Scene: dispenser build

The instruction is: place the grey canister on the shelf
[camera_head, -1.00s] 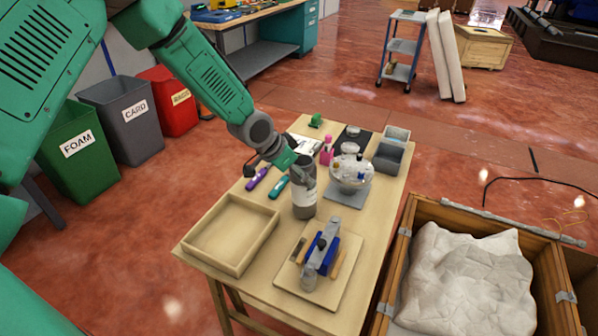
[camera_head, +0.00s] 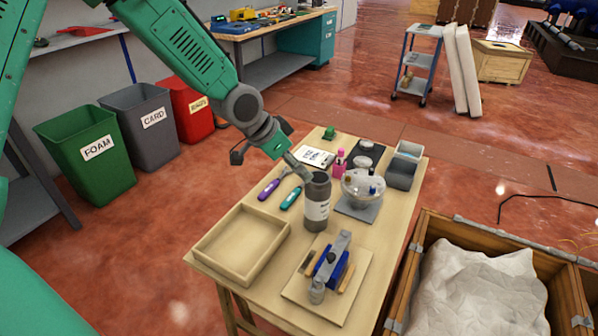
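The grey canister (camera_head: 317,205), a dark cylinder with a white label, stands upright on the wooden table (camera_head: 384,232), just right of the shallow wooden tray. My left gripper (camera_head: 300,172) is at the canister's upper left, with its grey finger parts close to the rim. I cannot tell whether they touch it, or how far apart the fingers are. My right gripper is not in view. A grey-blue trolley with several shelves (camera_head: 424,61) stands on the floor at the back; I cannot tell whether it is the task's shelf.
The wooden tray (camera_head: 203,252) looks empty. A board (camera_head: 346,306) with a blue tool lies in front of the canister. A large wooden crate (camera_head: 421,238) stands right of the table.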

